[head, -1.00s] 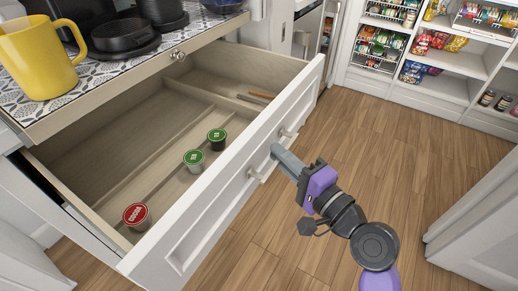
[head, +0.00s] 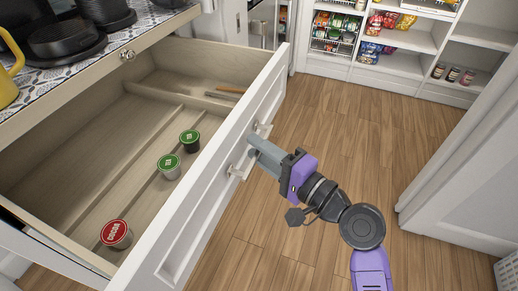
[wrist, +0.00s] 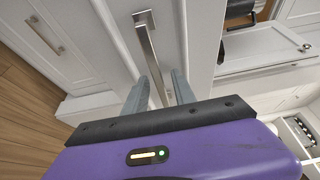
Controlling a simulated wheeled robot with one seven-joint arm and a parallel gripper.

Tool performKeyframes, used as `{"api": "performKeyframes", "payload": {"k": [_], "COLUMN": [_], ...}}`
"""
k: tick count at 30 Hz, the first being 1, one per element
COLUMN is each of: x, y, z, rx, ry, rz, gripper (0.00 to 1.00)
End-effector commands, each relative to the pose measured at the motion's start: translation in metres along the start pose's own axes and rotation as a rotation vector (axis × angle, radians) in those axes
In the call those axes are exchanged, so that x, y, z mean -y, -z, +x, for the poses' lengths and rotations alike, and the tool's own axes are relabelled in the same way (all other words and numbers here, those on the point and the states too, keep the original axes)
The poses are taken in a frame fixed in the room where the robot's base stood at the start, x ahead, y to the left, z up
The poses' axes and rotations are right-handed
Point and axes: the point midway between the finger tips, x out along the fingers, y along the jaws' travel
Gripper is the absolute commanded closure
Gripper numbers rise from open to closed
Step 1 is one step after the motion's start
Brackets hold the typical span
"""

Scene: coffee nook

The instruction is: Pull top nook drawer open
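The top drawer (head: 228,133) is pulled far out from under the counter, and its inside shows in the head view. Its white front carries a metal bar handle (head: 237,172), which also shows in the wrist view (wrist: 147,45). My gripper (head: 252,142) is at this handle, on the outer side of the drawer front. In the wrist view its two grey fingers (wrist: 162,82) stand apart, one on each side of the bar, with gaps showing. Whether either finger touches the bar is hard to tell.
A red-lidded pod (head: 116,234) and two green-lidded pods (head: 169,166) sit inside the drawer. A yellow mug (head: 8,70) stands on the counter. Wood floor (head: 330,135) is clear between the drawer and the pantry shelves (head: 405,45). A white panel (head: 465,185) stands at right.

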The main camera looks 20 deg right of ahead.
Motion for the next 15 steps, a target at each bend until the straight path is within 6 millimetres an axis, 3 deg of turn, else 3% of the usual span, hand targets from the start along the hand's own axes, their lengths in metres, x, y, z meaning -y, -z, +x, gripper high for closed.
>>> {"api": "performKeyframes", "payload": {"k": [7, 15], "x": [0.000, 0.000], "y": [0.000, 0.000], "z": [-0.008, -0.051], "rx": [-0.002, -0.003], "ry": [0.000, 0.000], "rz": [0.003, 0.002], "gripper": [0.68, 0.68]}}
